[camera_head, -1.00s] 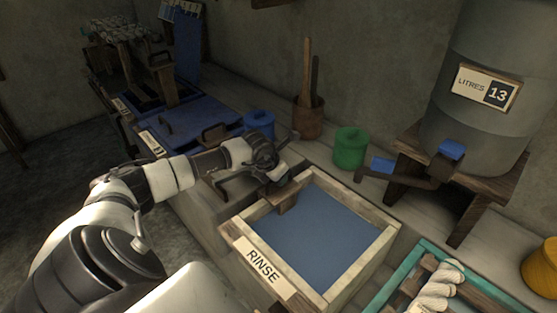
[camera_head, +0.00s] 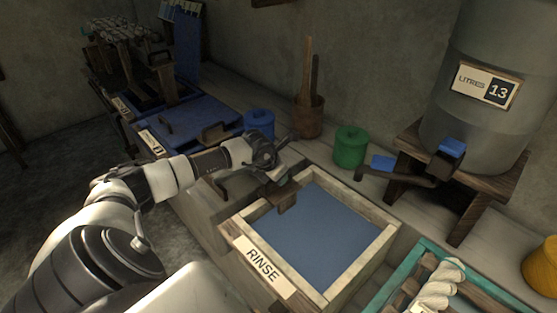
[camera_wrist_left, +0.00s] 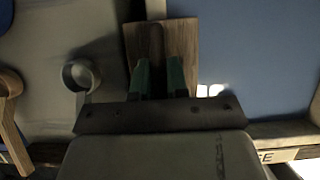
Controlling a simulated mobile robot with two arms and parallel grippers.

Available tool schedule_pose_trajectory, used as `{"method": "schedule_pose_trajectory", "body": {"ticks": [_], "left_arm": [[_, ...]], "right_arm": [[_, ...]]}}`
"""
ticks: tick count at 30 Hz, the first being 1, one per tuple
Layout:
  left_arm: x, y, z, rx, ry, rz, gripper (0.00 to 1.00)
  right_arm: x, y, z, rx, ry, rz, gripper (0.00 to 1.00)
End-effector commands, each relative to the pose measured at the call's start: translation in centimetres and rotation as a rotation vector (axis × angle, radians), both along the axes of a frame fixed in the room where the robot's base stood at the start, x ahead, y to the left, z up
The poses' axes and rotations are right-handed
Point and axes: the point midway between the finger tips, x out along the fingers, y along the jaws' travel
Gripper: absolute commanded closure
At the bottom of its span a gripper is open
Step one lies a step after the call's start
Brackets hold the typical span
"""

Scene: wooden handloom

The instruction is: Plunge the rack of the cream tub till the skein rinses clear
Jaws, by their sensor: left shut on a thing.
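The cream-rimmed tub (camera_head: 372,254) labelled RINSE stands at lower centre, full of flat blue liquid (camera_head: 318,229). A brown wooden piece (camera_head: 286,200), apparently the rack's top, sits over its far-left corner. My left gripper (camera_head: 272,170) is above that corner. In the left wrist view, its green fingers (camera_wrist_left: 159,80) are shut on a dark upright handle (camera_wrist_left: 157,45) against a wooden board (camera_wrist_left: 185,37). The rest of the rack is hidden. No skein shows in the tub. My right gripper is not in view.
A white twisted skein (camera_head: 437,284) lies in a teal-edged tray (camera_head: 474,272) at right. A grey tank marked 13 litres (camera_head: 478,125) with a blue-handled tap stands behind. Green (camera_head: 350,148) and blue (camera_head: 259,124) canisters and a stick pot (camera_head: 308,118) line the back.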

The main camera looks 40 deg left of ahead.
Motion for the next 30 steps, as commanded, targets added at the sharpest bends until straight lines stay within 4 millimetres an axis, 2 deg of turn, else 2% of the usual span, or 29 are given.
{"method": "schedule_pose_trajectory", "body": {"ticks": [1,9,30], "left_arm": [[-0.4,-0.3,-0.8,-0.004,0.019,-0.003,1.0],[-0.4,-0.3,-0.5,-0.004,0.02,-0.003,1.0],[-0.1,-0.1,7.3,-0.001,0.003,-0.002,1.0]], "right_arm": [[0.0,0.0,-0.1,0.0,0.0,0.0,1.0],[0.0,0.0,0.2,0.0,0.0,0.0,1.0],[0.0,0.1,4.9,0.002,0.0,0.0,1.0]]}}
